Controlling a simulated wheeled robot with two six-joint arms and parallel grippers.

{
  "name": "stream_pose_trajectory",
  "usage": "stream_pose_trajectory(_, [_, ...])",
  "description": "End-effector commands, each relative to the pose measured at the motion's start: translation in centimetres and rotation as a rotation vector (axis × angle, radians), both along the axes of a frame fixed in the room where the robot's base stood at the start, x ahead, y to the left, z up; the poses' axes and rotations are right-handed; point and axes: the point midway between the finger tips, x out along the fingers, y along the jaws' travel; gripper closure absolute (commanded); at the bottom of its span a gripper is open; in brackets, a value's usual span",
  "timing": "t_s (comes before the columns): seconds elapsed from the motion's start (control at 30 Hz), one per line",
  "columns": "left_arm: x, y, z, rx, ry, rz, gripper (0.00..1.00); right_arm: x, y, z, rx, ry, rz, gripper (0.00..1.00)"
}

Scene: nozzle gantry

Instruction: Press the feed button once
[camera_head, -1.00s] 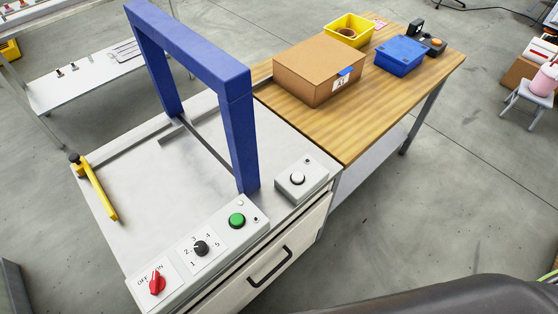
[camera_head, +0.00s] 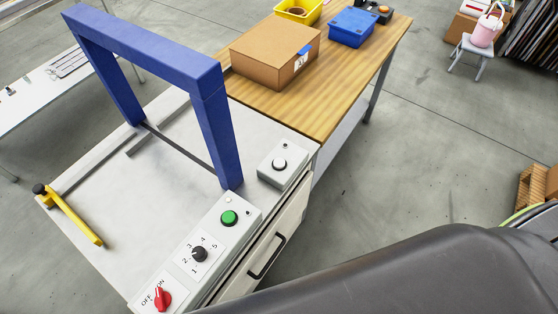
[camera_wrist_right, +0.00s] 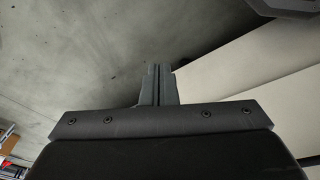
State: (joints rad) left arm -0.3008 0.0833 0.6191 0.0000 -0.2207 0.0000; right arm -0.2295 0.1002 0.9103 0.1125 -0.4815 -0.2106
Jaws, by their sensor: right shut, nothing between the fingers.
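Two push buttons show in the head view, and I read no "feed" label on either. A green button (camera_head: 229,218) is on the grey front control panel (camera_head: 217,240). A white button (camera_head: 279,164) is on a small separate box (camera_head: 292,173) at the right corner of the machine top. My right gripper (camera_wrist_right: 158,72) is shut and empty in the right wrist view, with floor and a pale panel (camera_wrist_right: 250,80) beyond it. No button shows there. In the head view my right arm shows at the lower right, but its gripper does not. My left gripper is in neither view.
The panel also has a black numbered dial (camera_head: 199,254) and a red OFF/ON switch (camera_head: 163,299). A blue gantry arch (camera_head: 216,125) stands behind the buttons. A yellow arm (camera_head: 75,217) is at left. A wooden table (camera_head: 335,85) with a cardboard box (camera_head: 276,53) adjoins.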

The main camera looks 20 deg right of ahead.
Motion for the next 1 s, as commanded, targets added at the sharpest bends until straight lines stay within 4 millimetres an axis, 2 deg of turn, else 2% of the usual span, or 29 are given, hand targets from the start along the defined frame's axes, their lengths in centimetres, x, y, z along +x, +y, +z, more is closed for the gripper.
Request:
stream_pose_trajectory(0.03, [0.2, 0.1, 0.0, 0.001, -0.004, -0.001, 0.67, 3.9, 0.2, 1.9, 0.008, -0.038, 0.042, 1.00])
stream_pose_trajectory(0.1, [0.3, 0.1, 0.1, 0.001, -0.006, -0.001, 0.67, 8.0, 0.7, 4.5, 0.021, -0.073, 0.107, 1.00])
stream_pose_trajectory(0.17, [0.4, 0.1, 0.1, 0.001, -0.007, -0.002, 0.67, 11.3, 1.3, 7.1, 0.034, -0.104, 0.170, 1.00])
stream_pose_trajectory(0.2, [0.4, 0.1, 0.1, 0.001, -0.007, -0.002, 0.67, 13.4, 1.8, 9.0, 0.043, -0.128, 0.215, 1.00])
stream_pose_trajectory(0.27, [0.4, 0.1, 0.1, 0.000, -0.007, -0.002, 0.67, 16.2, 2.6, 12.0, 0.055, -0.163, 0.287, 1.00])
stream_pose_trajectory(0.3, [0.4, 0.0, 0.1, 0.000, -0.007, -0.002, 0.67, 18.0, 3.2, 14.2, 0.063, -0.187, 0.340, 1.00])
stream_pose_trajectory(0.37, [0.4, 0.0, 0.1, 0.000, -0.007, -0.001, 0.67, 20.3, 4.2, 17.6, 0.073, -0.228, 0.426, 1.00])
stream_pose_trajectory(0.4, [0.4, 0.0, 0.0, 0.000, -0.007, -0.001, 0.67, 21.6, 5.0, 20.0, 0.077, -0.255, 0.488, 1.00])
stream_pose_trajectory(0.47, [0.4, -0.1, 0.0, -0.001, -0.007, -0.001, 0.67, 23.2, 6.1, 23.8, 0.081, -0.298, 0.586, 1.00])
stream_pose_trajectory(0.5, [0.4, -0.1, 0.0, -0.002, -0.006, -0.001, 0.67, 24.0, 6.9, 26.3, 0.080, -0.327, 0.657, 1.00])
stream_pose_trajectory(0.6, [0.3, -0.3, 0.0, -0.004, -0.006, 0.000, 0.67, 25.3, 9.0, 32.6, 0.068, -0.402, 0.845, 1.00])
stream_pose_trajectory(0.7, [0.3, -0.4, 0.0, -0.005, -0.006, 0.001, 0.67, 27.2, 11.2, 37.6, 0.045, -0.493, 1.065, 1.00])
stream_pose_trajectory(0.83, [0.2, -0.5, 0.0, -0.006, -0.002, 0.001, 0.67, 29.1, 13.4, 42.0, 0.006, -0.596, 1.301, 1.00])
stream_pose_trajectory(0.9, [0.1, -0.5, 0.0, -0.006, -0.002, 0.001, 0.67, 29.5, 14.1, 43.6, -0.013, -0.633, 1.385, 1.00])
stream_pose_trajectory(1.0, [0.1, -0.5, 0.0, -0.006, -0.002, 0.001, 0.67, 29.8, 14.7, 44.8, -0.028, -0.662, 1.454, 1.00])
